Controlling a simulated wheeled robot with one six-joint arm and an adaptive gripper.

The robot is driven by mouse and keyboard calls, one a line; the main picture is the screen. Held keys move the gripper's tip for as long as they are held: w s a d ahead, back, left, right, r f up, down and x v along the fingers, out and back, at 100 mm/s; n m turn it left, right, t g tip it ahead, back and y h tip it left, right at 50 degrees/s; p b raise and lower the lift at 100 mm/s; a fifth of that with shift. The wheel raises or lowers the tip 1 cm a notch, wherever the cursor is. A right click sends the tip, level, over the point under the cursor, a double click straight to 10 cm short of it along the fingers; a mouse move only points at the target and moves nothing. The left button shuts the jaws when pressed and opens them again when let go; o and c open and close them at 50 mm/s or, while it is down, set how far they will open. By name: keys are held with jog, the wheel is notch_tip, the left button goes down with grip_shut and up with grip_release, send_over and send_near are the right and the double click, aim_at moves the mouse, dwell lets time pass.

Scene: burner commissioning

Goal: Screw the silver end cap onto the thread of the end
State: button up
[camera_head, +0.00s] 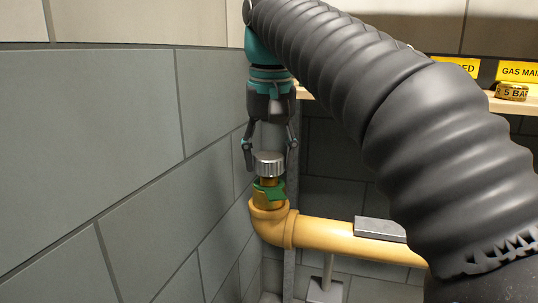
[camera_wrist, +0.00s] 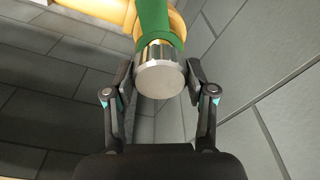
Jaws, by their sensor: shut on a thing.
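The silver end cap (camera_head: 269,165) is a short knurled cylinder at the upright end of the yellow pipe (camera_head: 330,237). A brass-coloured end fitting (camera_head: 268,182) with a green part (camera_head: 270,193) is directly below it. My gripper (camera_head: 270,157) points straight down from above with a finger on each side of the cap. In the wrist view my gripper (camera_wrist: 159,78) is shut on the cap (camera_wrist: 160,80), whose flat face is toward the camera. The thread is mostly hidden, so I cannot tell how far the cap sits on it.
Grey tiled walls (camera_head: 90,150) stand close on the left and behind. A shelf (camera_head: 515,105) at the right holds yellow signs (camera_head: 518,72) and a brass ring-like piece (camera_head: 511,91). A grey plate (camera_head: 380,229) lies on the horizontal pipe. My arm covers much of the right side.

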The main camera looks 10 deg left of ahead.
jog(key=shift+f+b, duration=0.55)
jog(key=shift+f, duration=0.25)
jog(key=o, duration=1.4)
jog(key=c, duration=1.2)
jog(key=o, duration=0.8)
